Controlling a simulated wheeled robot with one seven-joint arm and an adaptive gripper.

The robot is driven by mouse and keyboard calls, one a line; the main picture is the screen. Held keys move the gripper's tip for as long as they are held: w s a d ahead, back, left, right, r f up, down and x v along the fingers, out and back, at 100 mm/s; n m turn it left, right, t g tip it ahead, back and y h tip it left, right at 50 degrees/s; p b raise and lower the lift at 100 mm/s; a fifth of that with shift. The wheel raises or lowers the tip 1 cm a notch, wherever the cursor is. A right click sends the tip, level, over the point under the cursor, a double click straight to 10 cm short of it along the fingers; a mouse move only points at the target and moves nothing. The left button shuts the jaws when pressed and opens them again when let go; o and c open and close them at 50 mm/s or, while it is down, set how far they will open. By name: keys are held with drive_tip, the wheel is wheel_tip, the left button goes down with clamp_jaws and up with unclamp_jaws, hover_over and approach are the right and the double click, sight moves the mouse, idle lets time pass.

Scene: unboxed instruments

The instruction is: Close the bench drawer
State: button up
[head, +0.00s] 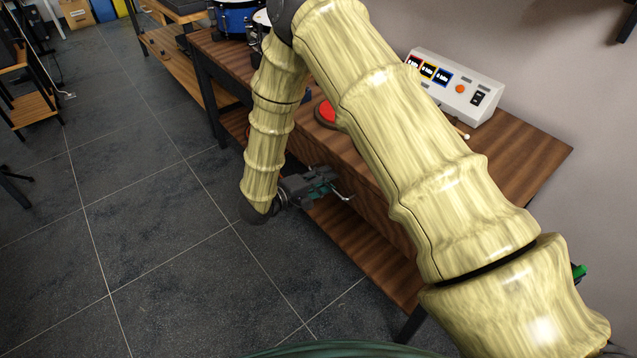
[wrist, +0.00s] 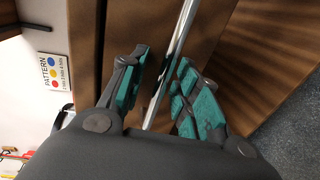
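The wooden bench (head: 530,152) stands along the wall, with my arm crossing in front of it. The drawer's brown front (wrist: 110,30) fills the upper middle of the wrist view. Its shiny metal bar handle (wrist: 183,35) runs between my gripper's fingers. A bit of the handle also shows in the head view (head: 343,196). My gripper (wrist: 163,62) has teal-padded fingers spread on either side of the bar, with visible gaps, so it looks open. My arm hides much of the drawer in the head view, and I cannot tell how far out it stands.
On the bench are a grey console (head: 455,88) with coloured displays and a red round button (head: 326,112). A lower shelf (head: 365,255) runs under the bench. Drums (head: 235,18) stand at the far end. The dark tiled floor (head: 130,220) to the left is clear.

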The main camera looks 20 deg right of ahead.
drive_tip(key=v, duration=1.2)
drive_tip(key=shift+w+f, duration=0.1)
idle(0.4)
drive_tip(key=s+d+f+t+y, duration=0.1)
drive_tip(key=s+d+f+y, duration=0.1)
drive_tip(key=d+f+y, duration=0.35)
drive_tip(key=s+d+f+t+y, duration=0.2)
drive_tip(key=f, duration=0.7)
drive_tip(key=s+d+f+m+g+y, duration=0.1)
drive_tip(key=s+f+g+y, duration=0.1)
drive_tip(key=s+f, duration=0.45)
drive_tip(key=s+d+f+m+g+y, duration=0.1)
drive_tip(key=s+f+m+g+y, duration=0.15)
drive_tip(key=s, duration=0.75)
drive_tip(key=s+d+m+g+y, duration=0.1)
drive_tip(key=s+g+y, duration=0.25)
drive_tip(key=s, duration=1.15)
wheel_tip(320, 180, up, 17)
drive_tip(key=p, duration=1.7)
drive_tip(key=shift+w+h, duration=0.45)
